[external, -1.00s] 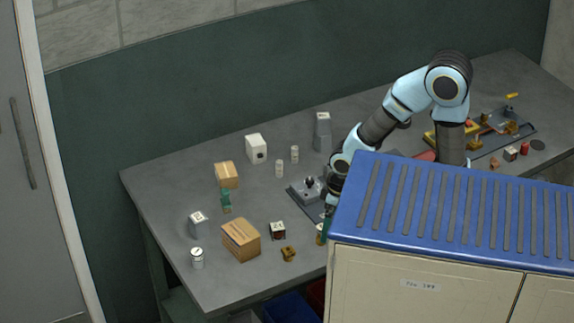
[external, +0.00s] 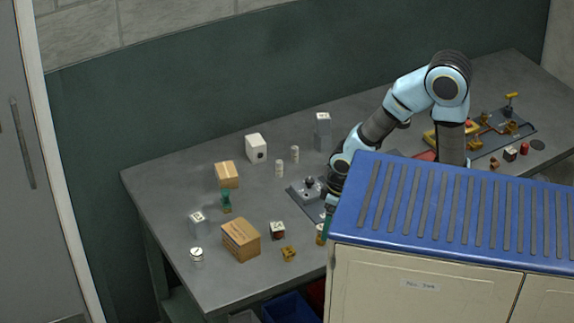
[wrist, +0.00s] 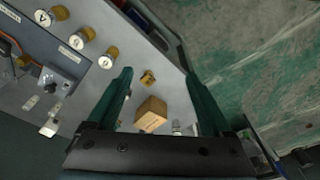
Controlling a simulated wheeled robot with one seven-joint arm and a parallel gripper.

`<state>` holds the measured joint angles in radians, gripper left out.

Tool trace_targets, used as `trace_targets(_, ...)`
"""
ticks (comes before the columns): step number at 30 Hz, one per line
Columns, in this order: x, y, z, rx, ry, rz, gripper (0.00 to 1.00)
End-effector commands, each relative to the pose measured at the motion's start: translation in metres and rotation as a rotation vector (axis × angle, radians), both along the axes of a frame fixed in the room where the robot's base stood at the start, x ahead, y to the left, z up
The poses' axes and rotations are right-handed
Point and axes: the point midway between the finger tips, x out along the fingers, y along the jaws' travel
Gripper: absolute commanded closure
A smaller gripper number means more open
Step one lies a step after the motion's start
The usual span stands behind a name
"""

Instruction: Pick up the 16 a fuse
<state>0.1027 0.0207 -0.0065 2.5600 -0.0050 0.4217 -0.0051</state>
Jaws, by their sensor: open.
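Two small pale cylinders, which look like fuses, stand on the grey table in the external view: one nearer (external: 279,168) and one farther back (external: 294,153). Their markings are too small to read, so I cannot tell which is 16 A. My gripper (wrist: 160,77) is open in the wrist view, with its two green fingers wide apart and nothing held between them. In the external view my wrist is over the table, to the right of the cylinders, and my fingers are mostly hidden by the blue-topped cabinet.
Cardboard boxes (external: 241,240) (external: 227,174), a white block (external: 256,148) and a brass fitting (external: 288,253) stand on the table's left half. A grey plate fixture (external: 304,193) lies beside my wrist. The cabinet (external: 450,215) blocks the front right.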

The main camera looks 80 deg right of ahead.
Motion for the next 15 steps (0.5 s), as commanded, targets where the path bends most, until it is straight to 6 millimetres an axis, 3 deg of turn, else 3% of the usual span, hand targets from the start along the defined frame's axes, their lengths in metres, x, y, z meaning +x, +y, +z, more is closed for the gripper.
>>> trace_targets(5, 0.0, 0.0, 0.0, 0.0, 0.0, 0.0, 0.36)
trace_targets(15, 0.0085, -0.0054, -0.0099, -0.011, -0.016, 0.045, 0.36)
